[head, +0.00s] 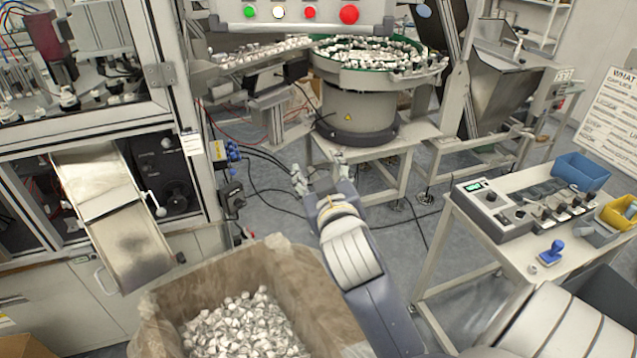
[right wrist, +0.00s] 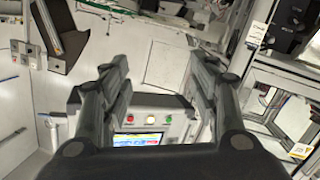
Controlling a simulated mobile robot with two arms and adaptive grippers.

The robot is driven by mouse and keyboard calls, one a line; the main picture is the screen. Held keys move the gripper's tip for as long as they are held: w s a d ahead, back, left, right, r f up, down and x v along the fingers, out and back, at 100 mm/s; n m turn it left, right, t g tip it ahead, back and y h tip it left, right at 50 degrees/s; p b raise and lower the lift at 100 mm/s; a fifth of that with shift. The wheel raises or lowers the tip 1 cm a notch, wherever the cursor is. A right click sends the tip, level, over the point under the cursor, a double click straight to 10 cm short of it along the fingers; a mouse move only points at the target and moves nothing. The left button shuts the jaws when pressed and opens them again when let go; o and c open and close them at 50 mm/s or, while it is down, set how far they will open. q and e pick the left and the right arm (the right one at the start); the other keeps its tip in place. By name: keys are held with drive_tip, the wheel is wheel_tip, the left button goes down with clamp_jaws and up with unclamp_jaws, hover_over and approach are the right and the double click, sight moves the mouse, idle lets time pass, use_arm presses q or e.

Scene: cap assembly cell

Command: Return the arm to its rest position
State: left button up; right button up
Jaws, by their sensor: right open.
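My right arm (head: 352,255) comes in from the lower right of the head view and reaches forward over the floor beside the cardboard box. My right gripper (head: 319,172) is at its far end, in front of the bowl feeder's stand. In the right wrist view the two fingers of my right gripper (right wrist: 163,78) stand wide apart with nothing between them. Behind them show a control panel with coloured buttons (right wrist: 150,120) and a screen. My left gripper is in neither view.
A cardboard box (head: 185,300) of white caps stands left of my arm. A bowl feeder (head: 358,105) on a stand is ahead. A bench (head: 440,270) with a control box (head: 490,205) and bins is at right. A metal chute (head: 125,235) juts out at left.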

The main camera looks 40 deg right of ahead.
drive_tip(key=shift+s+a+f, duration=0.25)
drive_tip(key=shift+a+f, duration=0.1)
drive_tip(key=shift+f, duration=0.1)
drive_tip(key=shift+f, duration=0.1)
